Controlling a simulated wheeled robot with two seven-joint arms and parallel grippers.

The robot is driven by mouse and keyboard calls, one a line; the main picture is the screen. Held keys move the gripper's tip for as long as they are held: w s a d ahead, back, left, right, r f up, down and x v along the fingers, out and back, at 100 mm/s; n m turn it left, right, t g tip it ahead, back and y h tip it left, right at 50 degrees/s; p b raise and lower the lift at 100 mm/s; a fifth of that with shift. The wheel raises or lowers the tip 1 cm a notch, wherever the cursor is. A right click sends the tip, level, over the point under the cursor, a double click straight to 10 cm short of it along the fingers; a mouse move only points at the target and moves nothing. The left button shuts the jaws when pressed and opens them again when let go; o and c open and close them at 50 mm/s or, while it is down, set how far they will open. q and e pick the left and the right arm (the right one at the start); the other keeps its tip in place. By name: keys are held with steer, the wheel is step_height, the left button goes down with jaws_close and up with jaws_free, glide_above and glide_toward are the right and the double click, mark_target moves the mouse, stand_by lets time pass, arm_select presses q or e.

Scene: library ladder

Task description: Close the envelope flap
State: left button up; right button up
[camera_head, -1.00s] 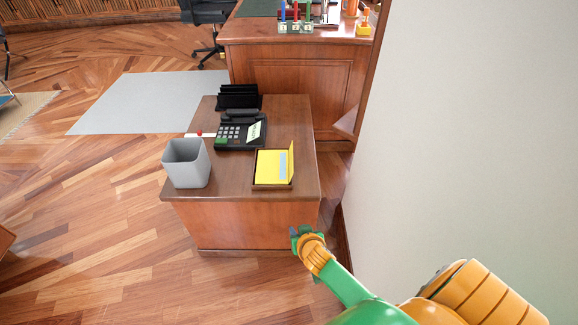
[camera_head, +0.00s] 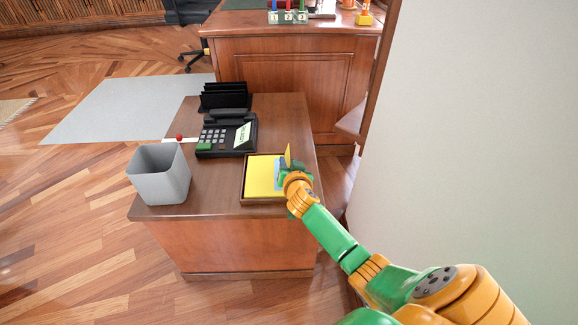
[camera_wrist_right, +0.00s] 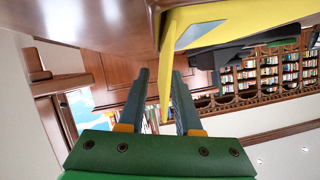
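A yellow envelope (camera_head: 260,175) lies in a shallow brown tray (camera_head: 243,190) on the small wooden desk. Its flap (camera_head: 288,152) stands up along the envelope's right side. My right gripper (camera_head: 287,170) is at that side, right by the flap, and partly hides it. In the right wrist view my right gripper (camera_wrist_right: 160,76) has its two fingers apart. The yellow flap (camera_wrist_right: 168,75) reaches down into the gap seen between them; I cannot tell whether it touches a finger. My left gripper is not in view.
A grey bin (camera_head: 160,176) stands at the desk's left edge. A black phone (camera_head: 226,136) and a black file holder (camera_head: 225,97) are behind the tray. A pale wall (camera_head: 470,140) rises close on the right. A larger desk (camera_head: 290,75) stands behind.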

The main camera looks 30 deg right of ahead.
jaws_close()
stand_by(1.4)
